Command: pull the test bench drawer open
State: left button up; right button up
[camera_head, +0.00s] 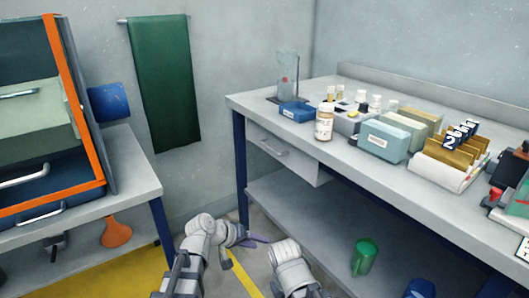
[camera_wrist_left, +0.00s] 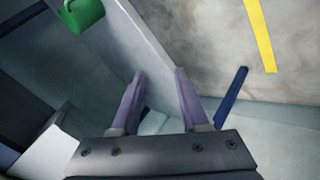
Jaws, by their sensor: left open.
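The test bench (camera_head: 340,140) stands at the right in the head view. Its pale drawer (camera_head: 298,165) hangs under the near left part of the top, with a grey bar handle (camera_head: 273,148) across its front. I cannot tell whether the drawer is fully shut. My left gripper (camera_head: 257,240) is below the drawer, near the lower shelf's left end, apart from the handle. In the left wrist view its two purple fingers (camera_wrist_left: 159,73) are spread with nothing gripped. The handle is not clear there. Only a link of my right arm shows; its gripper is out of frame.
A blue bench leg (camera_head: 241,165) stands left of the drawer. Bottles and boxes crowd the top. An orange-edged rack (camera_head: 75,100) stands on the left table.

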pick_arm(q)
jog(key=w+a+r+n+t+h, duration=0.2)
jog(key=w+r+n+t+h, duration=0.1)
jog(key=w+r+n+t, duration=1.2)
jog(key=w+d+r+m+g+p, duration=0.1)
jog(key=w+d+r+m+g, duration=0.2)
jog(key=w, duration=0.4)
notch_tip(320, 180, up, 2)
jog(key=shift+w+d+r, duration=0.1)
jog(key=shift+w+d, duration=0.05)
jog(key=shift+d, duration=0.5)
grip_shut()
